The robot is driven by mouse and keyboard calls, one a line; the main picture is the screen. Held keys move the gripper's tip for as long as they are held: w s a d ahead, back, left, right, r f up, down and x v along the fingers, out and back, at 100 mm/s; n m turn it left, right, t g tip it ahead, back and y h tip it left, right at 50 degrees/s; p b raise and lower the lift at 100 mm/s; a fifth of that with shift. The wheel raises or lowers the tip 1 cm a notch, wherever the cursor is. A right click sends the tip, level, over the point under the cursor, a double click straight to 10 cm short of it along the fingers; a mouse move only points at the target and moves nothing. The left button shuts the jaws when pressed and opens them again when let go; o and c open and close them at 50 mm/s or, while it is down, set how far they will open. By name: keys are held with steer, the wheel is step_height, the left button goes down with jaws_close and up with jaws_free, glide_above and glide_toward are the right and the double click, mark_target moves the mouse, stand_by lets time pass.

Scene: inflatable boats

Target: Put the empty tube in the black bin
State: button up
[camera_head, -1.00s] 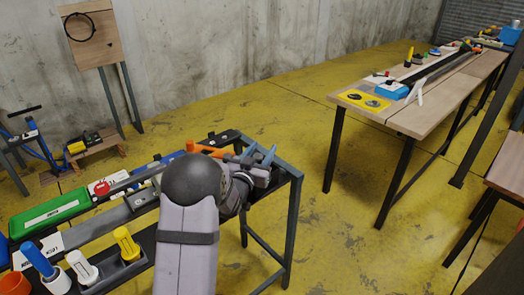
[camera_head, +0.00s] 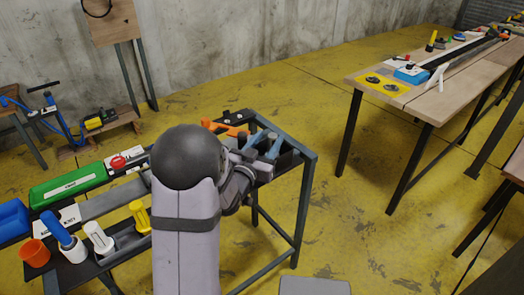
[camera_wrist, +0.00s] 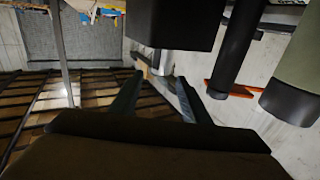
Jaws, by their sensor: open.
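Three tube-like pieces stand in a dark holder on the bench: a blue-topped one (camera_head: 62,235), a white one (camera_head: 98,238) and a yellow one (camera_head: 140,215). I cannot tell which is the empty tube. My gripper (camera_head: 270,142) is over the bench's right end, its blue-grey fingers apart. In the wrist view my gripper (camera_wrist: 160,80) is open, with a small pale thing (camera_wrist: 162,64) beyond the fingertips; I cannot tell what it is. A dark space (camera_head: 288,160) beside the fingers may be the black bin, partly hidden by my arm.
An orange tool (camera_head: 226,128) lies behind my arm. A wooden table (camera_head: 440,97) stands at the right, with open yellow floor between.

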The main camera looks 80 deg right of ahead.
steer(key=shift+v, duration=2.15)
